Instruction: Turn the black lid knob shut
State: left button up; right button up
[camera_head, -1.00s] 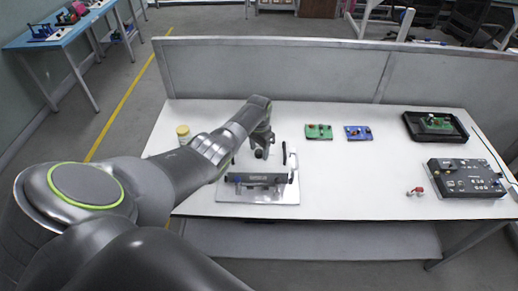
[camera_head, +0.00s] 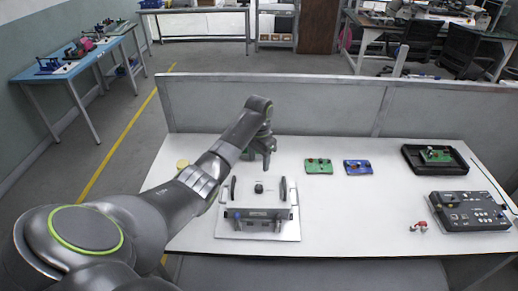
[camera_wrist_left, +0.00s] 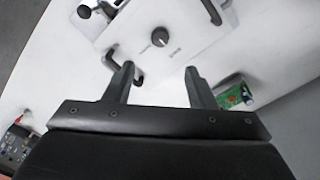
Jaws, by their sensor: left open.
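The black lid knob (camera_head: 259,188) stands on the white lid between two black handles (camera_head: 283,190) of a box fixture on the table. In the left wrist view the knob (camera_wrist_left: 160,37) is a round black dial with a pale mark, on the white lid (camera_wrist_left: 185,65). My left gripper (camera_head: 267,163) is open and empty, above and behind the knob in the head view. In the wrist view its two fingers (camera_wrist_left: 159,72) point toward the knob and stand apart from it. My right gripper is not in view.
A green board (camera_head: 319,166) and a blue board (camera_head: 357,167) lie right of the fixture. A black tray (camera_head: 408,155) and a dark control box (camera_head: 468,212) stand at the right. A yellow-topped jar (camera_head: 182,163) is partly behind my arm.

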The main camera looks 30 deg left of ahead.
pick_arm(q)
jog(key=shift+r+b, duration=0.35)
jog(key=shift+r, duration=2.2)
